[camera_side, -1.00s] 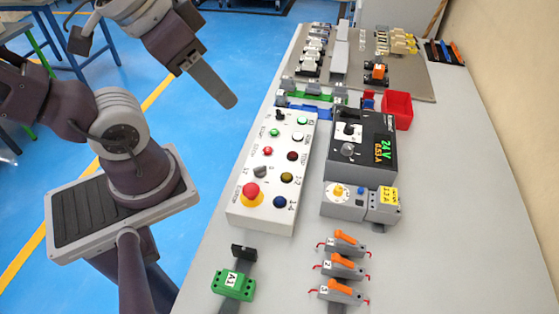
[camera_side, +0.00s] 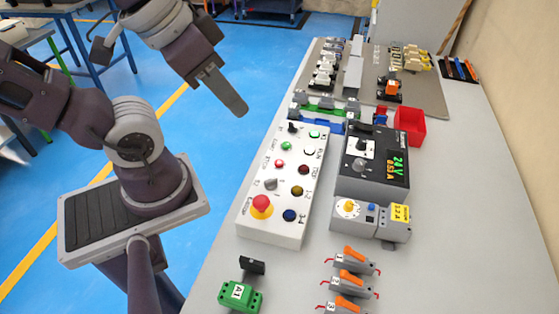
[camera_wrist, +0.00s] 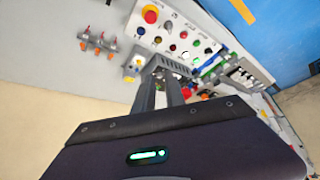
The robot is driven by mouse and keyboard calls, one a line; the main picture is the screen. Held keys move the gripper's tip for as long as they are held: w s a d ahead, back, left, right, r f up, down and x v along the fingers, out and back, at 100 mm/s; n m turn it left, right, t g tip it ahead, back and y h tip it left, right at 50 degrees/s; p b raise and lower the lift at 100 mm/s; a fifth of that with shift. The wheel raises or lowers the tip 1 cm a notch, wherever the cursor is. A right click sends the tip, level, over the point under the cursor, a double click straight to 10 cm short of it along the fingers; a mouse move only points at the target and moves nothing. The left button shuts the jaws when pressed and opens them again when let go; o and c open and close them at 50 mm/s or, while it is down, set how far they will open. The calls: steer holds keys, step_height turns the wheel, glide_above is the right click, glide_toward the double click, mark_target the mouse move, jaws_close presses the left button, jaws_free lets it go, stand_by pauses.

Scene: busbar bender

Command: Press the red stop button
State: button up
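A white control panel (camera_side: 268,229) lies on the bench. Its red STOP button (camera_side: 279,164) is small and sits below the green START button (camera_side: 286,146) in the side view. A larger red mushroom button on a yellow base (camera_side: 262,203) is at the panel's near left corner; it also shows in the wrist view (camera_wrist: 151,14). My gripper (camera_side: 242,112) is raised to the left of the panel's far end, apart from it and touching nothing. In the wrist view, my gripper's two fingers (camera_wrist: 159,80) show with a narrow gap and nothing visible between them.
Orange-lever connectors (camera_side: 350,279) and a green A1 block (camera_side: 240,294) are in front. A red bin (camera_side: 411,126) is behind. The bench's right side is clear.

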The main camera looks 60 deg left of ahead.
jaws_close()
stand_by(1.2)
steer(key=w+a+t+y, duration=0.4)
steer(key=w+a, duration=1.1)
steer(key=w, duration=0.4)
steer(key=w+f+m+h, duration=0.3)
steer(key=w+f+h, duration=0.1)
steer(key=f, duration=0.3)
steer(key=s+d+f+g+h, duration=0.4)
steer(key=s+f+g+h, duration=0.1)
steer(key=s+f+h, duration=0.3)
steer(key=shift+s+d+f+m+g, duration=0.35)
steer(key=shift+s+f, duration=0.1)
steer(key=shift+s, duration=0.65)
